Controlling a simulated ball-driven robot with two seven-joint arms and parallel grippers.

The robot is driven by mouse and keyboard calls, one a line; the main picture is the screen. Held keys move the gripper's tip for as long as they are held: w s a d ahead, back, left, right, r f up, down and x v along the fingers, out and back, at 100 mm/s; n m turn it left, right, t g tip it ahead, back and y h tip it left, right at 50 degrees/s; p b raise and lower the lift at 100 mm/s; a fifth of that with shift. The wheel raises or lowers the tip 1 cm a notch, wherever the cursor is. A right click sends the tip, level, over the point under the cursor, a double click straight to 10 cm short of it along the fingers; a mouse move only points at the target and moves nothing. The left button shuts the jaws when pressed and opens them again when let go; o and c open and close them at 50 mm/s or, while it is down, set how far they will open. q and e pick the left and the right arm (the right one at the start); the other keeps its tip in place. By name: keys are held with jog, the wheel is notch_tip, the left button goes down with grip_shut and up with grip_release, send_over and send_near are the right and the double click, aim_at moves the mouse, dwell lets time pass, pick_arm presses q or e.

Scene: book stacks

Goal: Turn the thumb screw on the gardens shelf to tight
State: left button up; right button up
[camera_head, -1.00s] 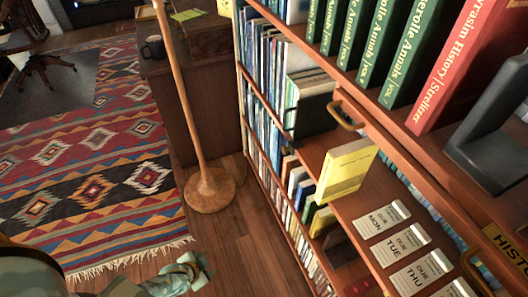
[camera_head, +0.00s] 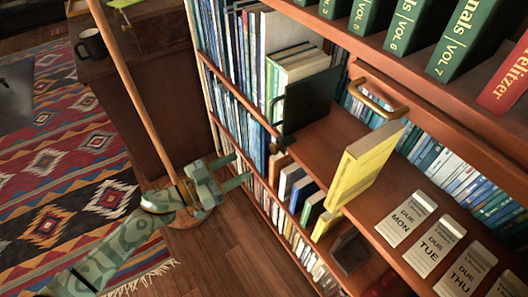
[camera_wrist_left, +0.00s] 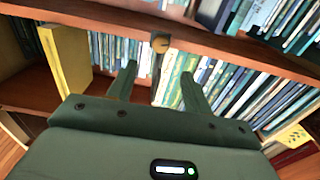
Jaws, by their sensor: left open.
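A small brass-coloured knob, which looks like the thumb screw (camera_wrist_left: 160,42), sits on the edge of a wooden shelf board in the left wrist view. My left gripper (camera_wrist_left: 158,72) is open and empty, its two fingers pointing toward the knob, one to each side of its line and short of it. In the head view the left gripper (camera_head: 240,169) reaches in from the left, beside the front of the bookcase. I cannot read a gardens label or tell the screw's turn position. My right gripper is not in view.
A yellow book (camera_head: 365,165) stands upright near the shelf edge, beside due-date cards (camera_head: 436,245). A black upright (camera_head: 312,100) and a brass handle (camera_head: 378,103) are close by. A thin wooden pole (camera_head: 135,90) stands behind my left arm.

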aim_at(272, 149)
pick_arm(q)
jog(key=b+x, duration=0.1)
jog(key=x, duration=0.3)
jog(key=b+x, duration=0.1)
jog(key=x, duration=0.4)
jog(key=shift+a+f, duration=0.1)
jog(key=shift+f, duration=0.1)
jog(key=shift+w+d+r+b, duration=0.15)
jog(key=shift+w+d+b, duration=0.1)
jog(key=shift+d+b, duration=0.15)
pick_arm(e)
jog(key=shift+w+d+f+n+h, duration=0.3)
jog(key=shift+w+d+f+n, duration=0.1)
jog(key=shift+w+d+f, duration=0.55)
pick_arm(q)
jog(key=shift+c, duration=0.2)
jog(key=c, duration=0.9)
